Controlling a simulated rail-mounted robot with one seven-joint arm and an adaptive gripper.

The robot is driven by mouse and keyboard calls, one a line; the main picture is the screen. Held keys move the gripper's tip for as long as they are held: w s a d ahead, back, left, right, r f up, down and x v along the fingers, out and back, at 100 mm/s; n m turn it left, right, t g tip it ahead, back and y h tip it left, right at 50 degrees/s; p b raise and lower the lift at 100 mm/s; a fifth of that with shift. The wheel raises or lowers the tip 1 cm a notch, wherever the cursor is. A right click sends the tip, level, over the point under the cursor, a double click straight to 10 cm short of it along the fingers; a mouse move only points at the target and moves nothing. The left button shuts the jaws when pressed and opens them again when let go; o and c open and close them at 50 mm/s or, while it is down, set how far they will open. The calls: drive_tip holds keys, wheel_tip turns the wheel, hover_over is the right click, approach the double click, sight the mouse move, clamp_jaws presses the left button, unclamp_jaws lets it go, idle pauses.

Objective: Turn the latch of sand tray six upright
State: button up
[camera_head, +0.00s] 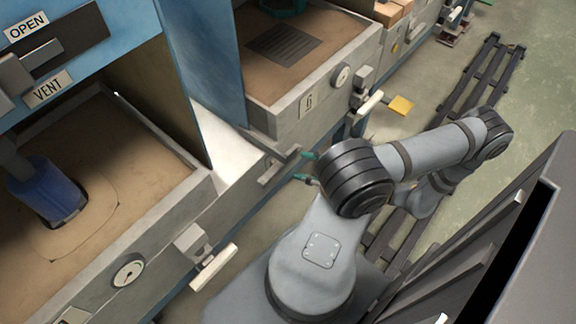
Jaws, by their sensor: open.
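Sand tray six (284,112) is a grey-walled tray of brown sand at the upper middle, with a "6" plate on its front.
Another sand tray (170,210) with a blue cylinder (48,190) stands at left, its pale-handled latch (214,268) jutting out. A yellow tab (401,105) juts out near tray six. Dark rails (478,90) run along the floor; a dark cabinet (500,240) stands lower right.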

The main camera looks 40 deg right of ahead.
sight(279, 164)
drive_tip(key=x, duration=0.5)
drive_tip(key=c, duration=0.3)
drive_tip(key=c, duration=0.8)
drive_tip(key=shift+a, duration=0.1)
clamp_jaws()
